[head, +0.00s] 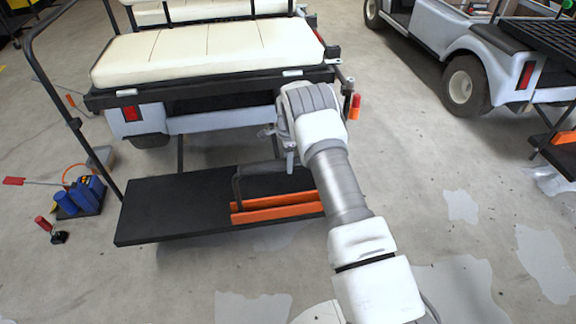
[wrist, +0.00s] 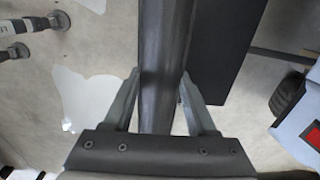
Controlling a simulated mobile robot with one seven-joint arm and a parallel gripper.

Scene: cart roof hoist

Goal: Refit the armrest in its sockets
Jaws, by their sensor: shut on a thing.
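The armrest (head: 257,169) is a dark bent bar over the cart's black rear footplate (head: 165,209). Its left end bends down toward an orange tray (head: 277,211); I cannot tell whether it touches the tray. My gripper (head: 289,162) is at the bar's right part, partly hidden by my wrist. In the wrist view the armrest (wrist: 165,40) runs as a thick dark bar between the two fingers of my gripper (wrist: 159,80), which are shut on it. The cart's cream seat (head: 205,50) is behind. I cannot make out the sockets clearly.
Blue bottles (head: 80,193) in a dark tray and a red-handled tool (head: 14,181) lie on the floor at left. A black upright pole (head: 75,125) stands at the cart's left corner. A second cart (head: 460,50) is at right. Floor between the carts is clear.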

